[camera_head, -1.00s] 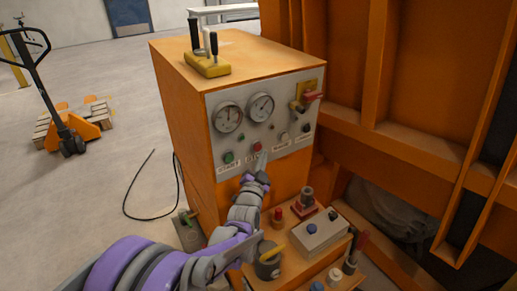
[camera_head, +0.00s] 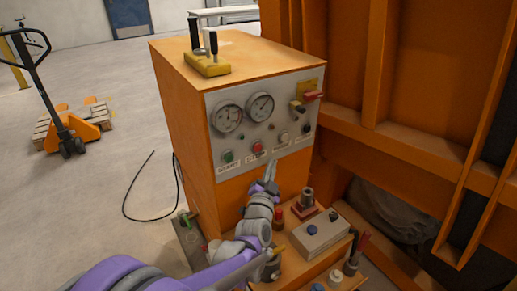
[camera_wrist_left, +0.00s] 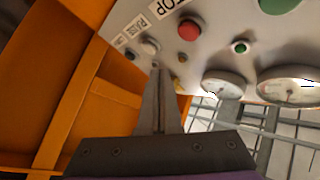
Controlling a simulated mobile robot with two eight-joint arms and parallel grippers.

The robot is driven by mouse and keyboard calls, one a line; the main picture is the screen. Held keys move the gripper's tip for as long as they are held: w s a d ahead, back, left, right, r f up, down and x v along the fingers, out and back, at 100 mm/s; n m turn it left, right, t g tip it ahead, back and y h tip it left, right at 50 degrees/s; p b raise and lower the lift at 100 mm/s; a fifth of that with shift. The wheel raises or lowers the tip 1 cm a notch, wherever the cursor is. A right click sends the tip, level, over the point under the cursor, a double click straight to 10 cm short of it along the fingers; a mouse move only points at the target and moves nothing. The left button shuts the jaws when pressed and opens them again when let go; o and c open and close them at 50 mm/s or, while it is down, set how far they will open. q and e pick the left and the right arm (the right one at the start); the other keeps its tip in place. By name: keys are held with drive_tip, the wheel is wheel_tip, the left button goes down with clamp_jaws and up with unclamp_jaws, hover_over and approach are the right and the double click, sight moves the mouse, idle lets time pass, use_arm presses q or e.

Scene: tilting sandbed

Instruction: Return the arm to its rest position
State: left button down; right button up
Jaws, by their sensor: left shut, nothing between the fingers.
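My left arm comes in from the bottom left in the head view. Its gripper (camera_head: 271,169) is just in front of the lower edge of the grey control panel (camera_head: 236,145) on the orange cabinet. In the left wrist view the two fingers (camera_wrist_left: 160,75) are together, with nothing between them. The panel has a green button (camera_head: 228,157), a red stop button (camera_head: 257,148) and two round gauges. The red button also shows in the left wrist view (camera_wrist_left: 189,30), beyond the fingertips and apart from them. My right gripper is not in view.
A wooden shelf below the panel carries a grey box (camera_head: 318,234) with buttons, a red-based fitting (camera_head: 305,205) and several small parts close to my arm. The orange frame (camera_head: 400,150) stands to the right. Open floor and a pallet jack (camera_head: 70,135) are at the left.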

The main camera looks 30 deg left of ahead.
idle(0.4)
use_arm(q)
drive_tip(key=s+d+g+h+p, duration=0.45)
drive_tip(key=s+d, duration=0.35)
drive_tip(key=s, duration=0.2)
drive_tip(key=s+f+n+g+p, duration=0.1)
drive_tip(key=s+f+n+g, duration=0.1)
drive_tip(key=s, duration=0.8)
drive_tip(key=s+f+n+g+p, duration=0.2)
drive_tip(key=s+f+g, duration=0.2)
drive_tip(key=s+g, duration=0.3)
drive_tip(key=s+d, duration=0.1)
drive_tip(key=s, duration=0.3)
drive_tip(key=shift+s+f+n, duration=0.15)
drive_tip(key=shift+f+n, duration=0.15)
drive_tip(key=shift+f, duration=0.05)
